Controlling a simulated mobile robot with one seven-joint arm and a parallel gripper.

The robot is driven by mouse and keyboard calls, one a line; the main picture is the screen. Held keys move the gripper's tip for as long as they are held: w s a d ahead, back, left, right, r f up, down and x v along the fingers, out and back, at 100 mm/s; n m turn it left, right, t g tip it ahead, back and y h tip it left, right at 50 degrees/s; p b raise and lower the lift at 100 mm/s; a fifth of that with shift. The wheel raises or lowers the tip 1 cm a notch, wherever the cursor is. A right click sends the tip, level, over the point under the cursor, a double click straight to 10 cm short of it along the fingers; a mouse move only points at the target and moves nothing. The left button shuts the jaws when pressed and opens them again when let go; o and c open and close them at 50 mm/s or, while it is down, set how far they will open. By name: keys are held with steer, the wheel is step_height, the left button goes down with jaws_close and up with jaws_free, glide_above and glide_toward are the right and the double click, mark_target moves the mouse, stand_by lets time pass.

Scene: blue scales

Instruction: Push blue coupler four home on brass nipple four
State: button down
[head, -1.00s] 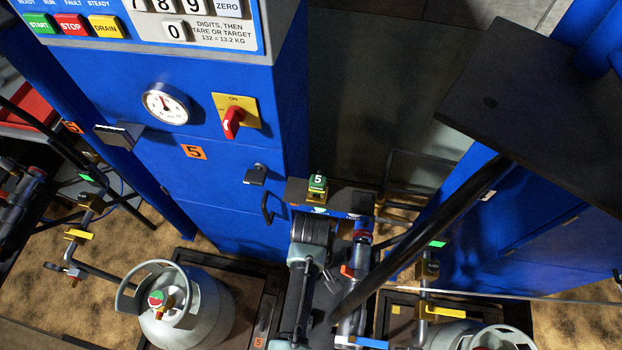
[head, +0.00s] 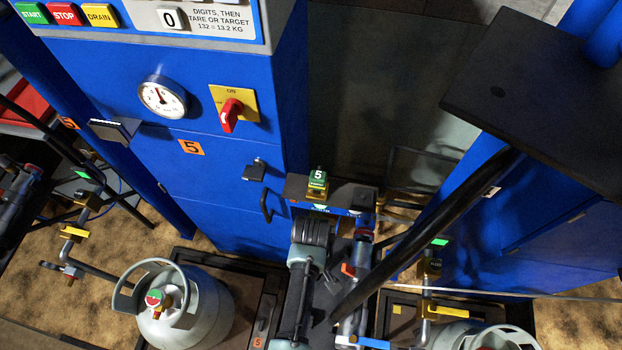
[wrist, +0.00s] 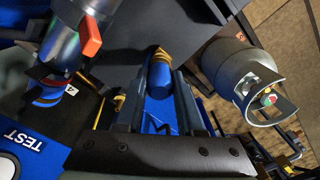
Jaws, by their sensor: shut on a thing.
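In the wrist view, my gripper (wrist: 163,88) is shut on a blue coupler (wrist: 159,80), a rounded blue piece between its two dark fingers. A ribbed brass-coloured piece (wrist: 157,54) shows at the coupler's far end. I cannot tell whether this is brass nipple four, or how deep the coupler sits on it. In the head view I cannot make out my fingers or the held coupler.
A grey gas cylinder (wrist: 237,72) with a guard ring stands right of my gripper in the wrist view. A silver tube with an orange lever (wrist: 90,34) is close on the left. The head view shows a blue cabinet (head: 215,190) and a black bar (head: 430,240).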

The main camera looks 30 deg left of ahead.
steer(key=shift+r, duration=0.15)
steer(key=shift+r+p, duration=1.05)
steer(key=shift+p, duration=0.25)
steer(key=shift+p, duration=0.4)
stand_by(0.9)
steer(key=shift+f+b, duration=0.95)
steer(key=shift+f, duration=0.3)
steer(key=shift+c, duration=2.2)
jaws_free()
step_height(320, 180, up, 13)
steer(key=shift+c, duration=0.2)
